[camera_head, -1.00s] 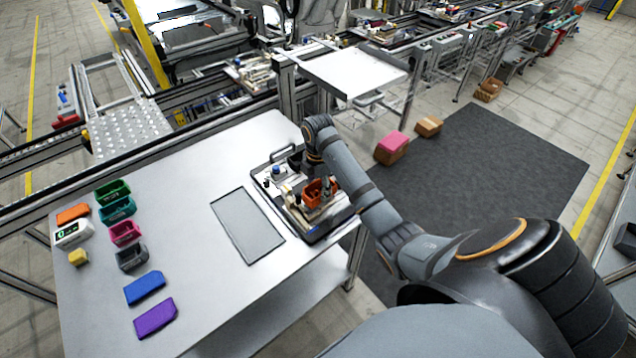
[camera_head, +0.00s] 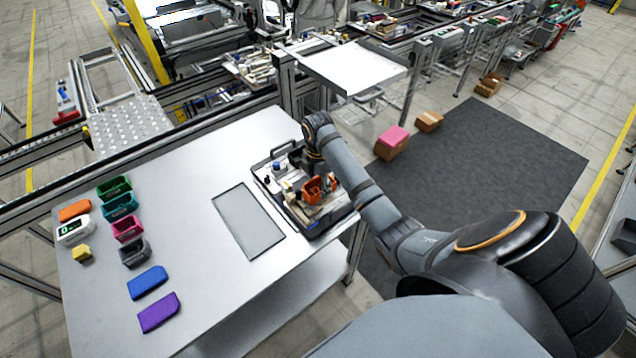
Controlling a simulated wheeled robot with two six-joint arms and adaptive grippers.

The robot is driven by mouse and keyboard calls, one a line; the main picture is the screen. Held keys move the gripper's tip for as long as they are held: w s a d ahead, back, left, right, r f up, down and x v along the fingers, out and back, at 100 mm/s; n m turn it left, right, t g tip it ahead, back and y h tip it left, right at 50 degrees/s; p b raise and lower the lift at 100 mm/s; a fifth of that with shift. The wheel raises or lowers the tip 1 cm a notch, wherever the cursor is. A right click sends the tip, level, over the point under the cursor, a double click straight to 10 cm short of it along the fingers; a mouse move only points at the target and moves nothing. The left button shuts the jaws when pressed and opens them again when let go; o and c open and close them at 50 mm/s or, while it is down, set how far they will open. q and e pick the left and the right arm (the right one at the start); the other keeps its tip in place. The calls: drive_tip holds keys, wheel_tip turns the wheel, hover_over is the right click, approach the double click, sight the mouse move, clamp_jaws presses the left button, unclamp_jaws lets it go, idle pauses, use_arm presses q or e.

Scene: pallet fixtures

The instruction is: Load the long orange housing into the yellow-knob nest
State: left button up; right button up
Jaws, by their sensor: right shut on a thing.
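The long orange housing (camera_head: 311,191) is at the right part of the dark pallet fixture (camera_head: 314,233), over pale fixture blocks. My right gripper (camera_head: 320,178) reaches down from above and is shut on the housing; its fingertips are small and partly hidden by my wrist. I cannot tell whether the housing is seated or just above its nest. A blue knob (camera_head: 276,167) shows at the pallet's back left. A pale, yellowish part (camera_head: 287,186) stands left of the housing; I cannot tell if it is the yellow knob. My left gripper is not in view.
A flat grey plate (camera_head: 248,222) lies left of the pallet. Green (camera_head: 114,188), teal, pink and dark grey housings stand at the table's left. Orange, blue (camera_head: 147,282) and purple (camera_head: 158,312) flat pieces, a yellow block (camera_head: 82,252) and a white display unit (camera_head: 74,229) lie there too.

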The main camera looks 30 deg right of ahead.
drive_tip(key=shift+f, duration=0.15)
drive_tip(key=shift+f, duration=0.85)
drive_tip(key=o, duration=1.3)
wheel_tip(320, 180, up, 8)
drive_tip(key=shift+f, duration=0.25)
